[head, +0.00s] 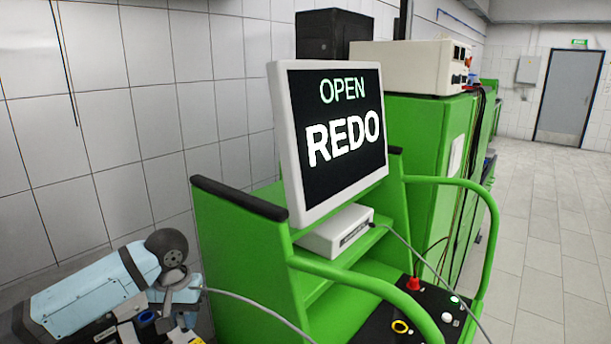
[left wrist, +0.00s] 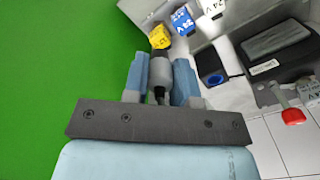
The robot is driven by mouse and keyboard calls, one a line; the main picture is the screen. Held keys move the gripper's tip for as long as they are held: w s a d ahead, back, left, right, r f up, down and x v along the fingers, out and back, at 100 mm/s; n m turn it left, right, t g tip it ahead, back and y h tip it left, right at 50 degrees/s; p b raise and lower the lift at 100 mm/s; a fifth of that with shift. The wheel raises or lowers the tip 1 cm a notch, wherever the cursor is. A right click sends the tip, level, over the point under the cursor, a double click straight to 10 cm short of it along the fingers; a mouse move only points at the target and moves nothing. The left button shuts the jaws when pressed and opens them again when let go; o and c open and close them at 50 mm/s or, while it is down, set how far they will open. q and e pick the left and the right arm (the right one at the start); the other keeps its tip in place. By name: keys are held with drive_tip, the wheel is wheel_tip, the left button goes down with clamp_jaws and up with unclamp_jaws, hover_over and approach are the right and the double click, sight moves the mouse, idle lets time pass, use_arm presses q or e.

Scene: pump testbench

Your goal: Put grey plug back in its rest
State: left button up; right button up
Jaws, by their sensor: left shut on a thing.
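My left gripper (left wrist: 160,82) has its two light-blue fingers shut on a grey plug (left wrist: 158,66), which sits between them in the left wrist view. The plug's far end is close to a yellow tag (left wrist: 159,37); I cannot tell whether it touches anything there. In the head view my left gripper (head: 180,314) is at the lower left, small and partly hidden, over a pale holder with a blue ring (head: 147,317). The plug cannot be made out there. The grey plug's rest cannot be identified clearly. My right gripper is not in view.
Blue (left wrist: 183,20) and white 24 V tags, a dark block (left wrist: 284,40) and a red plug (left wrist: 293,115) are close by. A green bench (head: 235,250) carries a screen (head: 335,135) reading OPEN REDO. A grey cable (head: 250,302) runs along its front.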

use_arm(q)
drive_tip(key=shift+s+d+f, duration=0.35)
drive_tip(key=shift+s+f, duration=0.4)
use_arm(e)
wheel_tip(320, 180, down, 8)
drive_tip(key=b, duration=0.7)
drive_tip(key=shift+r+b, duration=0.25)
drive_tip(key=shift+b, duration=0.05)
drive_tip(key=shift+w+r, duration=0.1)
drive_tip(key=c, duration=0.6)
use_arm(q)
wheel_tip(320, 180, down, 7)
drive_tip(key=shift+w, duration=0.15)
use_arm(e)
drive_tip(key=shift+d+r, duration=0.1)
